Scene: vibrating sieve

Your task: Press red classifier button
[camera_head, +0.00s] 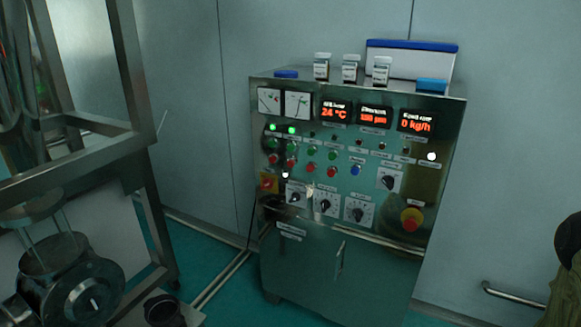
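A steel control cabinet (340,255) stands against the wall, right of the picture's middle. Its panel carries several red buttons in a row, among them a far-left one (272,159), one beside it (290,162), a middle one (311,167) and a right one (331,172). Green buttons (332,155) sit just above, and a blue button (355,170) sits to the right. The button labels are too small to read, so I cannot tell which red button is the classifier's. Two green lamps (291,130) glow at the upper left. My gripper is not in view.
Black dials (326,204) line the lower panel. Bottles (351,68) and a blue-lidded box (410,58) stand on top. A steel frame (85,150) with machinery is at the left. A dark object fills the right edge.

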